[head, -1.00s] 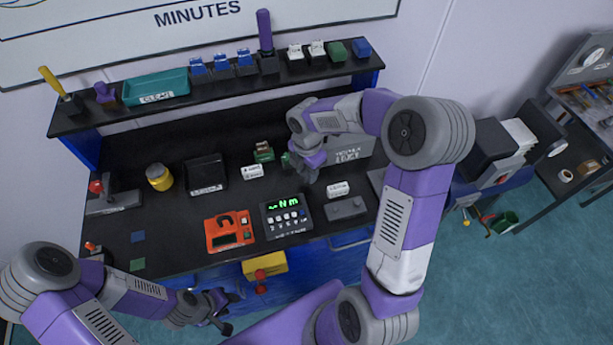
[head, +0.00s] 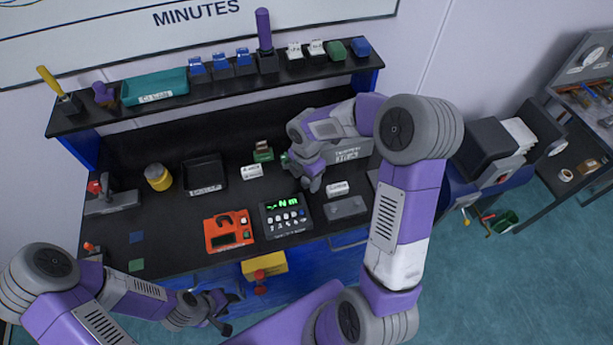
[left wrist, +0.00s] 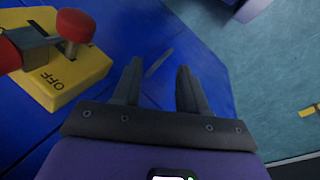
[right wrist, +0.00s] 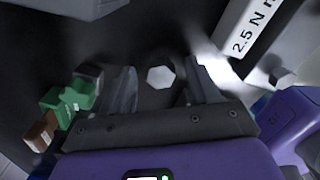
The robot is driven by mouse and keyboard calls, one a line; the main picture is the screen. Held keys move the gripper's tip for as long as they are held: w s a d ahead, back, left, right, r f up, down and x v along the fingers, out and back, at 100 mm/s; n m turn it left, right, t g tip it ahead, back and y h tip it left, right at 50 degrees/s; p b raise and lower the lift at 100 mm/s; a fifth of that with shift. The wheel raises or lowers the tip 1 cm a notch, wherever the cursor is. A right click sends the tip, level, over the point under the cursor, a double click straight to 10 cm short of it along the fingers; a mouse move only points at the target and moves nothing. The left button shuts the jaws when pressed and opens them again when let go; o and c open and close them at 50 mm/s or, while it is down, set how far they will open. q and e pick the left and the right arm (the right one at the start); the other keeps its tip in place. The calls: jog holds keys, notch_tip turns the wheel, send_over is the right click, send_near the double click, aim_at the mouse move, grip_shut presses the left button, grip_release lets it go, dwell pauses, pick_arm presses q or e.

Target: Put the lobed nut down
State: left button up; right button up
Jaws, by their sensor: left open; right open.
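My right gripper (head: 314,187) is open, low over the black bench top in front of a grey labelled machine. In the right wrist view a small pale, many-sided piece (right wrist: 160,77) lies between the open right fingers (right wrist: 158,80), with a gap on both sides. It may be the lobed nut; I cannot make out lobes. In the head view this piece is hidden by the gripper. My left gripper (head: 225,311) is open and empty in front of the blue cabinet, below the bench edge.
A green block (head: 263,152) stands left of the right gripper; a grey box (head: 345,207) and a black digital display (head: 286,215) are in front. An orange device (head: 229,230) sits further left. A yellow OFF switch box (left wrist: 65,75) is close beside my left gripper.

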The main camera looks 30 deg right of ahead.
aim_at(306, 179)
jog(key=shift+r, duration=0.1)
jog(key=shift+r, duration=0.25)
notch_tip(306, 179, up, 12)
jog(key=p, duration=0.1)
jog(key=shift+f, duration=0.15)
